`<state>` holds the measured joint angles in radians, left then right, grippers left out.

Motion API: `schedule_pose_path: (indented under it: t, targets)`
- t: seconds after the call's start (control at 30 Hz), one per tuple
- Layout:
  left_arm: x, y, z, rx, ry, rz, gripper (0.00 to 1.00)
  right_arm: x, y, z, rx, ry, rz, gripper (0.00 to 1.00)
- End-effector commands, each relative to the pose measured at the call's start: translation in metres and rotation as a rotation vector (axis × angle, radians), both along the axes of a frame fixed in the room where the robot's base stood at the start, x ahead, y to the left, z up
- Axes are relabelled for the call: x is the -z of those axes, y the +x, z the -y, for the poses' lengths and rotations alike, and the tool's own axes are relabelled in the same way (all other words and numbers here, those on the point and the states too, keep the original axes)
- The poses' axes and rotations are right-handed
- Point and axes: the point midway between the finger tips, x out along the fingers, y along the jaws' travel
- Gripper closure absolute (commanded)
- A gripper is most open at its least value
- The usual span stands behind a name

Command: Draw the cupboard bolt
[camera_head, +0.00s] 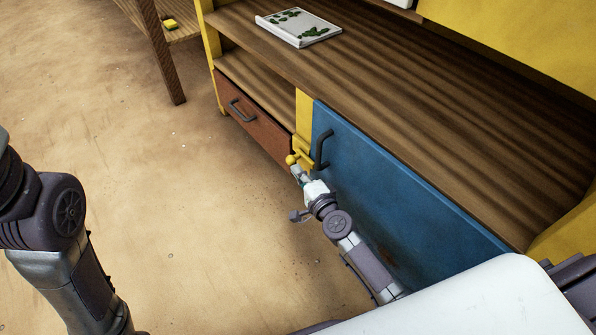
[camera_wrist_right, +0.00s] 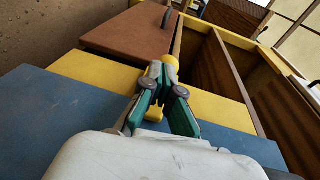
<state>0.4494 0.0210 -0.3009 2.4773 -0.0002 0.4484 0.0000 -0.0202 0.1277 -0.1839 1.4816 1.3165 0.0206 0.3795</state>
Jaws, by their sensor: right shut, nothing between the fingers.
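The yellow cupboard bolt (camera_head: 291,159) sits on the yellow post left of the blue cupboard door (camera_head: 365,185); its round knob points out over the floor. My right gripper (camera_head: 299,172) is right at the bolt, beside the knob. In the right wrist view the right gripper (camera_wrist_right: 163,70) is shut with nothing held, its fingertips close to the yellow knob (camera_wrist_right: 171,62). I cannot tell whether they touch it. The gripper partly hides the bolt's bar. The blue door looks closed. My left arm shows at the left, but its gripper is out of view.
A dark handle (camera_head: 323,149) stands out from the blue door, close to my right gripper. A red-brown drawer (camera_head: 252,118) is left of the bolt. A white booklet with green leaves (camera_head: 299,27) lies on the wooden counter (camera_head: 420,110). The floor at left is clear.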

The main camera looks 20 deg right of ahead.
Motion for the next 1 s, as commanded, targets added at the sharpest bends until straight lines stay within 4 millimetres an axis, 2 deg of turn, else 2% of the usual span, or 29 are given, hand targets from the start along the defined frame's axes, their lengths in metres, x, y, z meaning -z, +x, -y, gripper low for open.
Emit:
schedule_pose_path:
  t: [0.4,0.7,1.0]
  targets:
    - [0.005,0.004,0.0,0.001,-0.002,-0.02,0.6,-0.001,0.004,-0.001,0.0,0.0,0.0,1.0]
    - [0.004,0.003,0.001,-0.003,0.005,-0.013,0.6,-0.001,0.042,-0.014,0.001,0.001,0.001,1.0]
    - [0.001,0.001,0.001,-0.005,0.008,-0.001,0.6,-0.001,0.044,-0.015,0.0,0.0,0.001,1.0]
